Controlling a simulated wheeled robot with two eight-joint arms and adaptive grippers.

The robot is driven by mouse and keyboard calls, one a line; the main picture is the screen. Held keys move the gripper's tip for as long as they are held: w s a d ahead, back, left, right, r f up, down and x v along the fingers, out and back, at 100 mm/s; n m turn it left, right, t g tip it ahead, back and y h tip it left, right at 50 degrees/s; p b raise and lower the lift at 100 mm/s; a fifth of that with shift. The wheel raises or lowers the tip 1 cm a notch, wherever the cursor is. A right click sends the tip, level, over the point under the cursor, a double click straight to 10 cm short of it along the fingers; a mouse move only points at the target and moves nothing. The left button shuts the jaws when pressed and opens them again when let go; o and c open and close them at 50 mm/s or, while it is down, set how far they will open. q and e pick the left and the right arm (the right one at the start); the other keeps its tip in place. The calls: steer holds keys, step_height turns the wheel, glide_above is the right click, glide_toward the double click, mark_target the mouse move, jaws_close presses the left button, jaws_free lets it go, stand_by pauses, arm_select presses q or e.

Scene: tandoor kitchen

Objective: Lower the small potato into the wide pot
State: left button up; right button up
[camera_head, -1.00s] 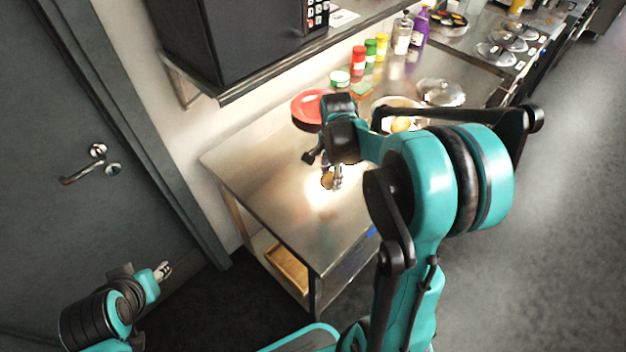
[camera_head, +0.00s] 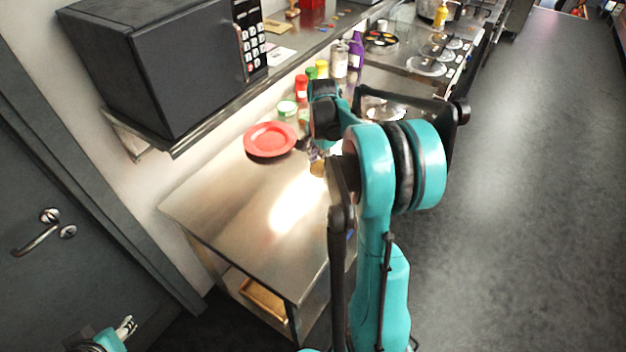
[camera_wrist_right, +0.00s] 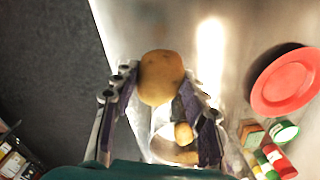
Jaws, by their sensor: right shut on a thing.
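My right gripper (camera_head: 317,157) is shut on a brown potato (camera_wrist_right: 161,78), held between its two fingers in the right wrist view. In the head view, the held potato (camera_head: 318,169) shows small above the steel table. The wide pot (camera_wrist_right: 158,142) lies beyond the fingers in the wrist view, partly covered by the potato and fingers. Another potato-like piece (camera_wrist_right: 183,133) shows inside it. In the head view my right arm hides most of the pot. My left gripper (camera_head: 127,327) is at the lower left, away from the table; its opening is unclear.
A red plate (camera_head: 270,139) lies on the table (camera_head: 235,215), left of my right gripper. A green-lidded jar (camera_head: 287,110), a red bottle (camera_head: 301,87) and other bottles stand behind. A metal lid (camera_head: 384,108) is beyond my arm. The table's front is clear.

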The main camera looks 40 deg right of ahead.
steer(key=w+d+p, duration=0.1)
steer(key=w+d, duration=0.4)
steer(key=d, duration=0.4)
steer(key=w+d+f+p, duration=0.1)
steer(key=w+d+p, duration=0.1)
steer(key=w+d, duration=0.3)
steer(key=d, duration=0.4)
steer(key=shift+w+d, duration=0.35)
steer(key=shift+d, duration=0.05)
steer(key=shift+f, duration=0.1)
steer(key=shift+f+b, duration=2.65)
steer(key=shift+f, duration=1.75)
steer(key=shift+f+b, duration=1.05)
steer(key=shift+f, duration=0.65)
steer(key=o, duration=1.2)
steer(key=shift+o, duration=0.2)
